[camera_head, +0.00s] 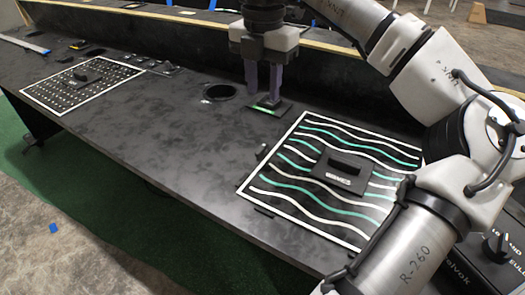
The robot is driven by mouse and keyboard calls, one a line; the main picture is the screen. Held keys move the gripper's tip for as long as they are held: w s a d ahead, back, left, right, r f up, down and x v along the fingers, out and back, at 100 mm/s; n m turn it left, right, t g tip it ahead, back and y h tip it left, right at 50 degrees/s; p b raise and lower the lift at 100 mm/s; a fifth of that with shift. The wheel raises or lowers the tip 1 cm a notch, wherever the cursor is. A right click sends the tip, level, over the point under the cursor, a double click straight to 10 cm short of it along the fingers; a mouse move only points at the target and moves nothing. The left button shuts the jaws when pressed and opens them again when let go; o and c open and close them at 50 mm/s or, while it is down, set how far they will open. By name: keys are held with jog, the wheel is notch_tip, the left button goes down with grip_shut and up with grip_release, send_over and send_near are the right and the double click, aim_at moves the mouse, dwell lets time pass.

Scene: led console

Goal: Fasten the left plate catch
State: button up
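Two white-bordered plates lie on the dark console top. The left plate (58,98) carries a dotted grid and a dark raised handle. The right plate (293,202) has white and green wavy lines and a black handle block (345,172). A small dark piece (262,151) sits at the right plate's upper left edge, and a flat dark piece (265,211) at its front edge. I cannot tell which piece is the left plate catch, or its state. My gripper (264,97) points down with its fingers apart, over a small black tile with a green strip (266,105).
A round dark hole (219,92) lies left of my gripper. A row of small dark controls (150,65) stands behind the left plate. A raised wooden-edged ledge (340,49) runs along the back. My arm covers the right side. The console between the plates is mostly clear.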

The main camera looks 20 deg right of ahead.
aim_at(262, 147)
notch_tip(262, 147, down, 14)
jog(key=shift+a+r+b, duration=0.1)
jog(key=shift+b, duration=0.65)
jog(key=shift+c, duration=0.4)
grip_shut()
